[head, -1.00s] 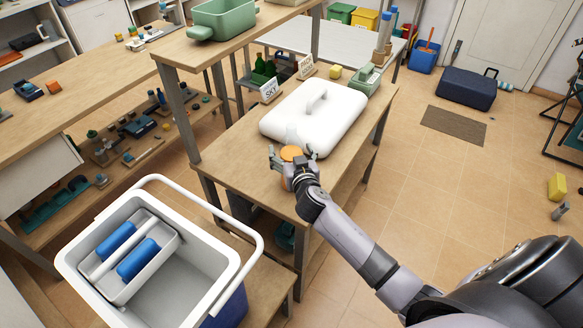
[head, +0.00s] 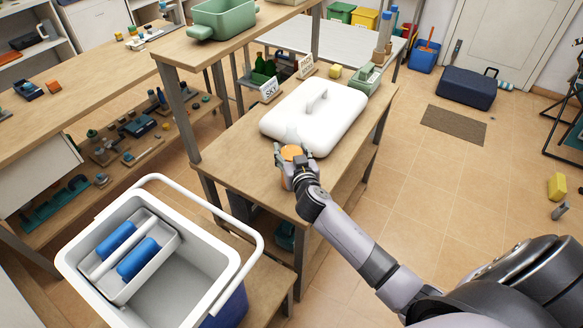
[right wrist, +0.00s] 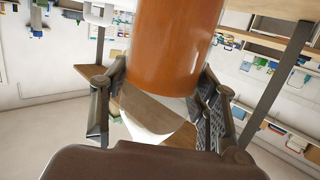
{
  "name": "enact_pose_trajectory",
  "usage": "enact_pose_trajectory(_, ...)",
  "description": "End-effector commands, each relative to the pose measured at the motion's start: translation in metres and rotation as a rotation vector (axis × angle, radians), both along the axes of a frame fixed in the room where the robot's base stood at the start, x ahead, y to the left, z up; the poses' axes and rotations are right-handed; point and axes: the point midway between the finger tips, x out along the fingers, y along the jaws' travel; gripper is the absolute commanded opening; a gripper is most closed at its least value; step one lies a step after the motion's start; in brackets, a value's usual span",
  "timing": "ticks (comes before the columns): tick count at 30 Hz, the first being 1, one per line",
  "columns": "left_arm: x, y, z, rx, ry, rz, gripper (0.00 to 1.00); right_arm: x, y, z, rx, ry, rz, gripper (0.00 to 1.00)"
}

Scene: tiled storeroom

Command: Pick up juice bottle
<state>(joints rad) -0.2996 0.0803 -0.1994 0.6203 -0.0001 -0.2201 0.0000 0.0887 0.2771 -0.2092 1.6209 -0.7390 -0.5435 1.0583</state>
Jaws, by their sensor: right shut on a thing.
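The juice bottle (head: 291,153) is orange with a pale, clear-looking top. It is at the front of the wooden table, before the white lid. My right gripper (head: 293,166) is shut on it, with a finger at each side. In the right wrist view the orange bottle (right wrist: 175,45) fills the top middle, between the two fingers (right wrist: 160,100). My left gripper is not in view.
A white lid (head: 330,112) lies on the wooden table (head: 237,152) just behind the bottle. A cooler box (head: 255,245) with an inner tray and two blue packs (head: 117,240) stands open at the lower left. A green bin (head: 366,79) and small signs stand at the table's back.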

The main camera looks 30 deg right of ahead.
Motion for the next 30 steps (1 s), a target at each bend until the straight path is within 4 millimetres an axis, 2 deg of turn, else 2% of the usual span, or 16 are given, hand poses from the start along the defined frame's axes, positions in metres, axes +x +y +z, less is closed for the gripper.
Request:
enact_pose_trajectory(8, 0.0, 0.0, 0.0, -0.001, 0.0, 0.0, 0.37, 0.0, 0.0, 0.0, 0.0, 0.0, 0.0, 0.0)
enact_pose_trajectory(20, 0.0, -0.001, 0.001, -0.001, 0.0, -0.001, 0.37, 0.001, 0.0, 0.005, -0.001, -0.005, 0.001, 0.0)
enact_pose_trajectory(26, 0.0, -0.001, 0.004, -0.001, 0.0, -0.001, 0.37, 0.001, 0.0, 0.022, -0.001, -0.009, 0.0, 0.0)
enact_pose_trajectory(30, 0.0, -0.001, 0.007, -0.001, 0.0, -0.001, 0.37, 0.001, 0.0, 0.048, 0.0, -0.011, 0.0, 0.0)
